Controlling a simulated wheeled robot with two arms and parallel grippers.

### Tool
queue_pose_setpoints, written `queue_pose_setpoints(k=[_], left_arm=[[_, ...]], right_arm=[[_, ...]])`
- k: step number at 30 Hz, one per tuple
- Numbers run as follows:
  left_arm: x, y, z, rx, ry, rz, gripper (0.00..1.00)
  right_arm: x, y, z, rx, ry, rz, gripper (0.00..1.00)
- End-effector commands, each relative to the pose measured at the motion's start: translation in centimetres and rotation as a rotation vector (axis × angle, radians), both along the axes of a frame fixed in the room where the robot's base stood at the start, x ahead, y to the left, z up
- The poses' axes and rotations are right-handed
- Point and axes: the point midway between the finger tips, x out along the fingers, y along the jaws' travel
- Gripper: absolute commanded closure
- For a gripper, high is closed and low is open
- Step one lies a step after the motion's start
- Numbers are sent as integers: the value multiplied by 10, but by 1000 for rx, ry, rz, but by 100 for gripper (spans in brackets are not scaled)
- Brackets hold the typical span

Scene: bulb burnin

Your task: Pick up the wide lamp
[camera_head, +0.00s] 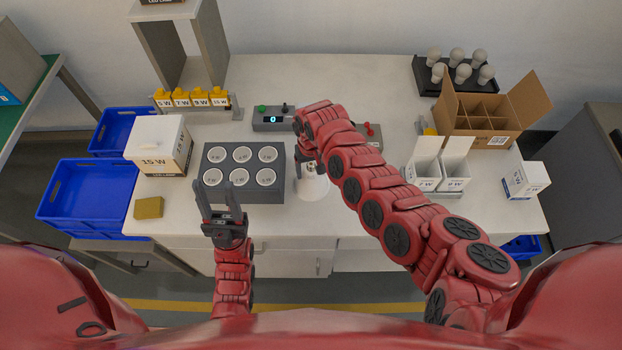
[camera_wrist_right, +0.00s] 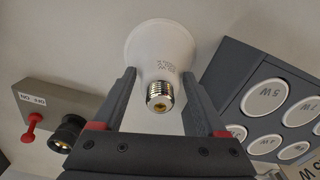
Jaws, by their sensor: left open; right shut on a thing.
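The wide lamp is a white reflector bulb with a flared face and a metal screw base. In the head view the wide lamp (camera_head: 314,187) is right of the grey six-hole block, partly hidden by my right arm. In the right wrist view the wide lamp (camera_wrist_right: 160,45) sits between the fingers, screw base toward the camera. My right gripper (camera_head: 304,162) is shut on it; the right wrist view shows its fingers (camera_wrist_right: 158,80) on both sides of the neck. I cannot tell whether the lamp touches the table. My left gripper (camera_head: 218,188) is open and empty by the block's front left.
The six-hole block (camera_head: 244,193) stands left of the lamp. A grey device with a display (camera_head: 271,125) is behind. An open carton (camera_head: 473,122), white boxes (camera_head: 424,163) and a black bulb tray (camera_head: 428,88) are at right. Blue bins (camera_head: 88,206) stand left.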

Motion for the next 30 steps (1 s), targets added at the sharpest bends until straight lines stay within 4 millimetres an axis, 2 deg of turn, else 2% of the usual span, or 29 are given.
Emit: queue_pose_setpoints(k=[14, 18, 21, 23, 30], left_arm=[[0, 0, -4, 0, 0, 0, 50], [0, 0, -10, 0, 0, 0, 50], [0, 0, -23, 0, 0, 0, 50], [0, 0, -16, 0, 0, 0, 50], [0, 0, -17, 0, 0, 0, 50]], right_arm=[[-1, -1, 2, -2, 6, 0, 100], [0, -1, 15, 4, 0, -5, 100], [0, 0, 31, 6, -1, -7, 100], [-12, 3, 32, 5, 5, 4, 100], [-46, 5, 37, 12, 2, 2, 100]])
